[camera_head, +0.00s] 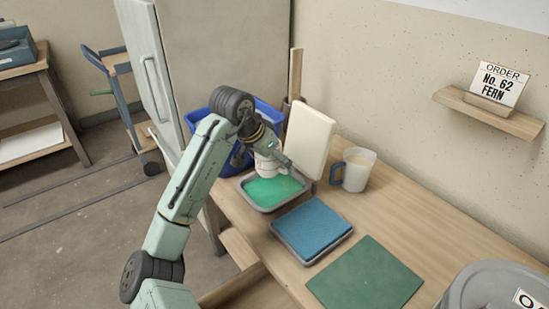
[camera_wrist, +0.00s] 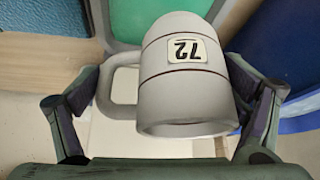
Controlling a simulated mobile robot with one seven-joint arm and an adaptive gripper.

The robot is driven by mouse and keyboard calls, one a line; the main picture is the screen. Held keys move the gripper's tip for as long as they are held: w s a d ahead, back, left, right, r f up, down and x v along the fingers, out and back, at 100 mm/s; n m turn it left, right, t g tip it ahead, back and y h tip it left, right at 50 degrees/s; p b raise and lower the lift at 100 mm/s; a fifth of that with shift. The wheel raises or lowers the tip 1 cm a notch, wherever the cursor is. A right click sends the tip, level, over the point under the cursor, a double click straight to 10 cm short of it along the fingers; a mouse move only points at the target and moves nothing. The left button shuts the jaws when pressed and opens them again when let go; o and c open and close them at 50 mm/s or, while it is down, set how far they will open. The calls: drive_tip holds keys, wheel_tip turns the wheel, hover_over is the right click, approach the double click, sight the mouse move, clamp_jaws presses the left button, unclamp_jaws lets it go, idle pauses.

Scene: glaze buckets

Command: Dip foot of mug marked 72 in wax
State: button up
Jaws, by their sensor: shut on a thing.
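The pale grey mug marked 72 (camera_wrist: 185,80) fills the middle of the wrist view, its number upside down and its handle (camera_wrist: 118,88) to the left. My gripper (camera_wrist: 182,92) has a finger on each side and is shut on the mug. In the head view the mug (camera_head: 266,166) hangs from my gripper (camera_head: 268,153) with its foot end downward, over the back of a grey tray with a green fill (camera_head: 272,192), seemingly the wax. I cannot tell whether the foot touches the green surface.
A blue pad in a grey tray (camera_head: 312,228) and a green mat (camera_head: 366,277) lie nearer. A pale upright slab (camera_head: 309,138) and a jug (camera_head: 356,170) stand close on the right. A blue bin (camera_head: 197,118) is behind. A lidded bucket (camera_head: 490,288) is front right.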

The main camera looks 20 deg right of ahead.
sight(272, 168)
wheel_tip(272, 168, down, 3)
drive_tip(key=shift+r+b, duration=0.1)
drive_tip(key=shift+b, duration=0.95)
drive_tip(key=shift+a+r+p, duration=0.1)
drive_tip(key=shift+r+p, duration=0.35)
drive_tip(key=shift+p, duration=0.2)
drive_tip(key=shift+f+b, duration=0.45)
drive_tip(key=shift+f, duration=0.55)
drive_tip(key=shift+f, duration=0.25)
drive_tip(key=shift+f+b, duration=0.3)
drive_tip(key=shift+f, duration=0.2)
drive_tip(key=shift+f, duration=0.25)
drive_tip(key=shift+r+p, duration=1.45)
